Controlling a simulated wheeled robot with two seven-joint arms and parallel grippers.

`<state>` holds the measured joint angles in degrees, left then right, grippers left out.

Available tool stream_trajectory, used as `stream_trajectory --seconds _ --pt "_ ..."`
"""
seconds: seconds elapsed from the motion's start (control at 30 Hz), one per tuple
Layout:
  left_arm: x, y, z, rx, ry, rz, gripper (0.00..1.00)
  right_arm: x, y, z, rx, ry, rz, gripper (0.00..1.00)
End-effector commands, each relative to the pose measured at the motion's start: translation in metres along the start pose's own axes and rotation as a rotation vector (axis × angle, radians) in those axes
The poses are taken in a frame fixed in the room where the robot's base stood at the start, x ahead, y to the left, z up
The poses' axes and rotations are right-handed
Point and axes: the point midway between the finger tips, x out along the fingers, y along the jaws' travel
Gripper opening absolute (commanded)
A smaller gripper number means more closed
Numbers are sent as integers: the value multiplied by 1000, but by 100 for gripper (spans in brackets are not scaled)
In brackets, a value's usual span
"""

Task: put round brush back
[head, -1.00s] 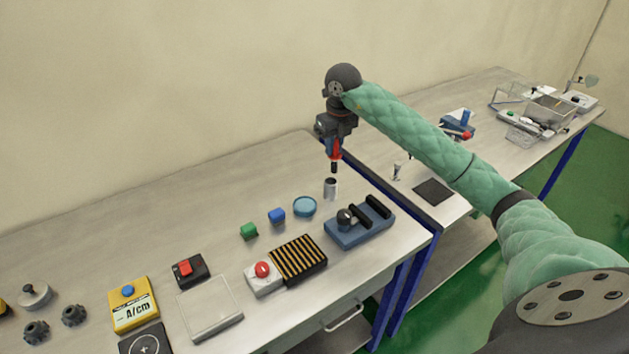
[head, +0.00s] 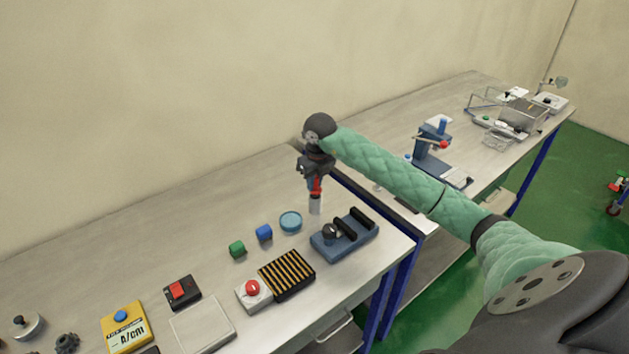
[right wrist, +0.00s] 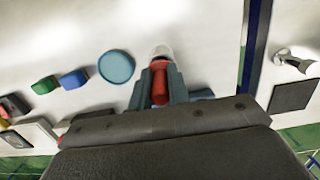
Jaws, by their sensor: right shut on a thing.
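My right gripper (head: 315,181) is shut on the round brush, whose red body (head: 317,188) points down between the fingers. In the right wrist view the red brush (right wrist: 160,88) shows between the two fingers. A small silver cylindrical holder (head: 315,205) stands on the near table directly under it, and its pale rim (right wrist: 161,52) shows past the fingertips in the right wrist view. The brush's dark lower end is hidden and seems to be inside the holder; how deep I cannot tell. My left gripper is out of view.
A blue round dish (head: 290,221) lies left of the holder, with blue (head: 264,233) and green (head: 237,249) blocks beyond it. A blue fixture with black handles (head: 345,238) stands close at the right front. The table behind the holder is clear.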

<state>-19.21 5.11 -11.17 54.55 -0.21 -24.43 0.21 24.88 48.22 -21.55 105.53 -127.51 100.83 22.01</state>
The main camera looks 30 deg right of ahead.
Motion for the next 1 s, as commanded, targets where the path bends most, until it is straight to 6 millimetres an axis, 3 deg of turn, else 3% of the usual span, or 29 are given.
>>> stream_trajectory --seconds 0.23,1.0 --pt "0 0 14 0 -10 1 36 11 0 -2 -1 0 0 0" --pt "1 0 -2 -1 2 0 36 17 0 -2 0 0 -1 0"
